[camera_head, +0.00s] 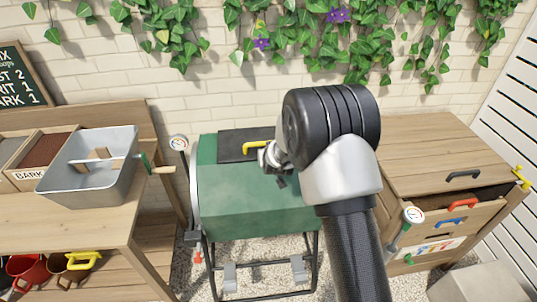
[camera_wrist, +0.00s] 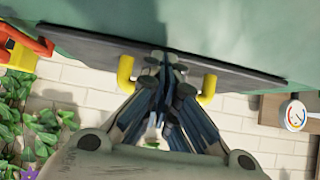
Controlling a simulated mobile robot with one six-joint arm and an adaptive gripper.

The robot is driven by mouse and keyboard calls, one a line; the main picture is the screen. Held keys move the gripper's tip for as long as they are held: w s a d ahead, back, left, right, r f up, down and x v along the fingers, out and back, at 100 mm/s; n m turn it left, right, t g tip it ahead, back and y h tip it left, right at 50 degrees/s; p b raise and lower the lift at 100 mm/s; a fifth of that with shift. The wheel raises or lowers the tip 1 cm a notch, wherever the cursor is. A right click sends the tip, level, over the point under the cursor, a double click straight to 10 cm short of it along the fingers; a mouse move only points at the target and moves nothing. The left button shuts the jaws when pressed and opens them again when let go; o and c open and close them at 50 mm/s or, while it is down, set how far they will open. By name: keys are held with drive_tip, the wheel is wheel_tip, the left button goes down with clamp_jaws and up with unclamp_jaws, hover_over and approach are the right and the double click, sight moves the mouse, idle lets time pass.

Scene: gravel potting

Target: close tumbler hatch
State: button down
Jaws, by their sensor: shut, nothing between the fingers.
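The tumbler is a green drum (camera_head: 245,205) on a dark metal frame in the head view. Its hatch is a black panel (camera_head: 230,148) on the upper side of the drum, with a yellow handle (camera_head: 256,147). I cannot tell whether a gap shows under the panel. My gripper (camera_head: 270,160) is shut and empty at the right part of the handle. In the wrist view the hatch (camera_wrist: 100,50) spans the top, and my gripper (camera_wrist: 165,65) is in front of the handle's middle. The two handle ends (camera_wrist: 125,72) show on either side of it.
A wooden bench (camera_head: 75,230) with a grey metal tub (camera_head: 95,185) stands at left. A wooden cabinet (camera_head: 440,150) with its top drawer partly open stands at right. Gauges flank the drum. A brick wall with ivy is behind.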

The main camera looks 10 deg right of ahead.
idle(0.3)
wheel_tip(320, 180, up, 4)
drive_tip(key=r+p, duration=0.1)
drive_tip(key=p, duration=0.1)
drive_tip(key=s+f, duration=0.7)
drive_tip(key=s, duration=0.1)
drive_tip(key=s+d+r+g, duration=0.1)
drive_tip(key=s+r, duration=0.6)
drive_tip(key=r, duration=0.3)
drive_tip(key=s+r+g, duration=0.2)
drive_tip(key=s+r, duration=0.5)
drive_tip(key=r, duration=0.2)
drive_tip(key=s+d+r+g, duration=0.1)
drive_tip(key=s+r, duration=0.1)
drive_tip(key=s, duration=1)
drive_tip(key=s+d+r+g, duration=0.1)
drive_tip(key=s+r, duration=0.2)
drive_tip(key=s, duration=1)
drive_tip(key=shift+d+r+g, duration=0.25)
drive_tip(key=shift+d+g, duration=0.05)
drive_tip(key=shift+d, duration=0.05)
